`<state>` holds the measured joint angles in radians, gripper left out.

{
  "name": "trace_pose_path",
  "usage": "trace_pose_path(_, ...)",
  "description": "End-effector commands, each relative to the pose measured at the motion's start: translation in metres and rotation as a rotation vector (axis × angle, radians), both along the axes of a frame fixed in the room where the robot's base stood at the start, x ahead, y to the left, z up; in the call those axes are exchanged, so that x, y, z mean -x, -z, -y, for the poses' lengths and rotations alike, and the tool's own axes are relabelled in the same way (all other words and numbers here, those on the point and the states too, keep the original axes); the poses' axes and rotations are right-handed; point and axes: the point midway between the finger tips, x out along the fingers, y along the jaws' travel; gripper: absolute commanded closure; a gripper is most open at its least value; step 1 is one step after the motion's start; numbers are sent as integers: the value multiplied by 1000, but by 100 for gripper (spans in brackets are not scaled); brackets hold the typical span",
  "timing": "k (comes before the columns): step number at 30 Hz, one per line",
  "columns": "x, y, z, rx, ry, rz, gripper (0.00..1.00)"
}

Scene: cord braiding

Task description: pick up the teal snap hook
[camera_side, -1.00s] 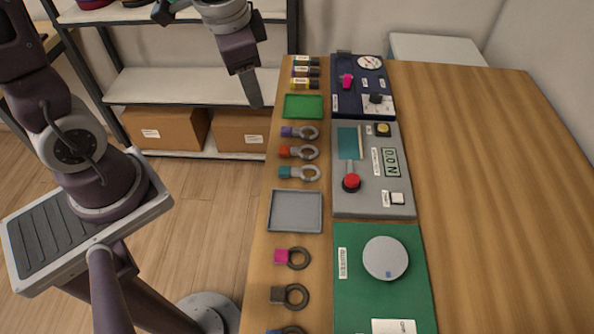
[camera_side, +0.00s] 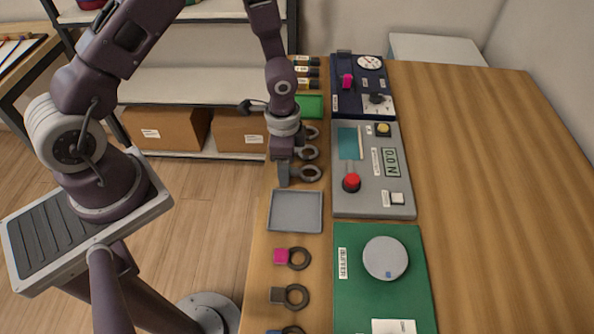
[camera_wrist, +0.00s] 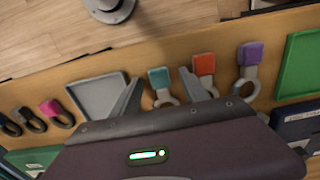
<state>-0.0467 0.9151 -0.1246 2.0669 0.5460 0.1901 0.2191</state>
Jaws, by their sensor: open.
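The teal snap hook (camera_wrist: 160,78) has a teal tab and a grey ring. It lies on the table between my spread fingers in the wrist view, and part of its ring shows below the tab. In the side view only its grey ring (camera_side: 312,174) shows, and my gripper hides the teal tab. My gripper (camera_side: 283,183) points down over the tab end, open and empty. In the wrist view the fingertips of my gripper (camera_wrist: 160,76) stand on either side of the tab. I cannot tell how high they are above the table.
The orange hook (camera_wrist: 204,65) and the purple hook (camera_wrist: 250,54) lie alongside, the orange one close to one finger. An empty grey tray (camera_side: 296,212) lies on the other side. The grey panel with a red knob (camera_side: 351,183) stands to the right in the side view.

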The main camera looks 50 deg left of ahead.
Motion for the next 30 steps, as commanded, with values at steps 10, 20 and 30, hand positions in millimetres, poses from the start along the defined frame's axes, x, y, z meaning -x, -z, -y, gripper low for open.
trace_pose_path(10,0,-1,0,0,-1,0,98)
trace_pose_path(20,-1,-6,0,0,-2,1,100)
trace_pose_path(30,-1,-85,-1,0,-3,4,100)
